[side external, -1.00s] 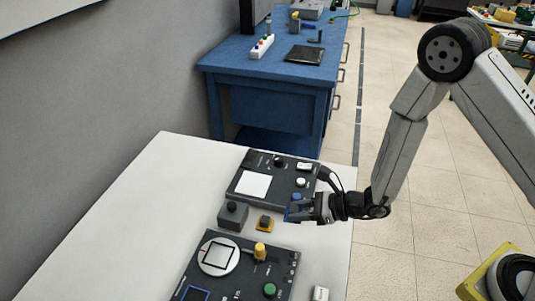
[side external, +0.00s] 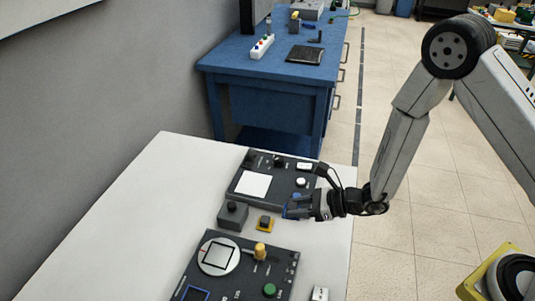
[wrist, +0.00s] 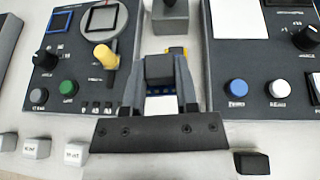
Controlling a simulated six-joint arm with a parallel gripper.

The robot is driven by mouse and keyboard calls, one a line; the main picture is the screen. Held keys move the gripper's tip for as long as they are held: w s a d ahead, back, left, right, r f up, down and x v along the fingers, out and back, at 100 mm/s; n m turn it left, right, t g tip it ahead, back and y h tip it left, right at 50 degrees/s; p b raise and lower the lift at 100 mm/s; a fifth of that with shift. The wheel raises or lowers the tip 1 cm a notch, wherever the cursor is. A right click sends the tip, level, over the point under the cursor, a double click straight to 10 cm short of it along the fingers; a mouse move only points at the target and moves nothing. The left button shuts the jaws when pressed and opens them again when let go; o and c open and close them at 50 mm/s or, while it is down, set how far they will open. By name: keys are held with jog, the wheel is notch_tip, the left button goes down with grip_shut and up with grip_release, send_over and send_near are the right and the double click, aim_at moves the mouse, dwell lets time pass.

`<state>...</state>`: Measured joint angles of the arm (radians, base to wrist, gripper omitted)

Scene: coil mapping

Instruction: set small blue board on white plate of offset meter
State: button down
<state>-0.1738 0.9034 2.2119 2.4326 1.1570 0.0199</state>
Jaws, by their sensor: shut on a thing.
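My gripper (side external: 296,207) is shut on the small blue board (side external: 287,210), holding it at the right edge of the offset meter (side external: 240,197). In the wrist view my gripper (wrist: 160,72) shows the blue board (wrist: 161,89) between its fingers, with a dark grey block on it and a white part nearer the palm. The board is partly hidden by the fingers. The meter's white plate (side external: 253,185) is bare and lies to the left of my gripper; it also shows at the top of the wrist view (wrist: 238,16).
Small keycap-like blocks lie on the white table, one a white block (side external: 320,293).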

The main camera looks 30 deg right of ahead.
jog(key=m+t, duration=0.1)
send_over(258, 184)
jog(key=shift+a+r+h, duration=0.1)
jog(key=shift+r+h, duration=0.15)
jog(key=shift+h, duration=0.05)
jog(key=shift+f, duration=0.25)
jog(key=shift+f, duration=2.6)
jog(key=shift+f, duration=0.5)
dwell(0.6)
jog(key=shift+c, duration=1.5)
grip_release()
jog(key=shift+o, duration=0.3)
jog(key=shift+o, duration=1.2)
